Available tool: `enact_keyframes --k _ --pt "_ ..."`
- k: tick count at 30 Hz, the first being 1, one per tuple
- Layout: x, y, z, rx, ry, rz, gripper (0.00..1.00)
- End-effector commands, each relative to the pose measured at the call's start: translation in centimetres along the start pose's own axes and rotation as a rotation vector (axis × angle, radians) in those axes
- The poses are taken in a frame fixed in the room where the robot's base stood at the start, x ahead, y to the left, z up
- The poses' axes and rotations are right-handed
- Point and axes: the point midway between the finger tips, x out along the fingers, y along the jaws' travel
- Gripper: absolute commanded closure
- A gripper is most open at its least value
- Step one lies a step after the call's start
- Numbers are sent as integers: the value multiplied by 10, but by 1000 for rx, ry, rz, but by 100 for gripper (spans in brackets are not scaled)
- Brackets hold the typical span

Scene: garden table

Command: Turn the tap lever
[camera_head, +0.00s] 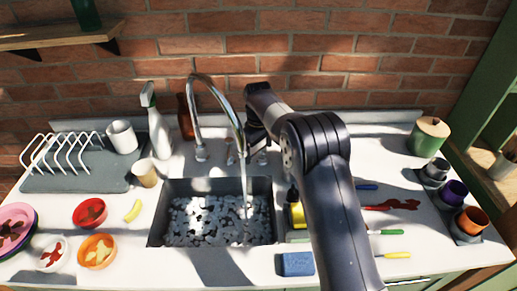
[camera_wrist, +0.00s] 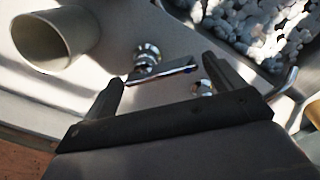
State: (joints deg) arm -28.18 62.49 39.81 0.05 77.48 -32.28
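The chrome tap (camera_head: 194,110) stands behind the sink, its curved spout reaching over the basin. A tap lever (camera_wrist: 165,73) with a blue mark on its end shows in the wrist view, on a round chrome base (camera_wrist: 147,56). My gripper (camera_wrist: 161,69) is open, with one finger on each side of the lever; I cannot tell whether either finger touches it. In the head view my gripper (camera_head: 257,137) is just right of the spout, partly hidden by my arm. A pale vertical streak under the spout looks like running water.
The sink (camera_head: 156,222) holds pale pebble-like pieces, also seen in the wrist view (camera_wrist: 262,25). A hollow beige cylinder (camera_wrist: 55,40) is near the left finger. A spray bottle (camera_head: 157,125) and brown bottle (camera_head: 186,118) stand left of the tap. A brick wall is behind.

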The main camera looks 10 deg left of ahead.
Motion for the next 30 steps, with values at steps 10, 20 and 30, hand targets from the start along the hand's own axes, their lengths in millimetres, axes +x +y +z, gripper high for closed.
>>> enact_keyframes --k 10,20,30 --pt "0 0 1 0 -3 -1 2" --pt "-47 0 0 0 2 2 2" --pt "-101 0 0 0 -1 0 2"
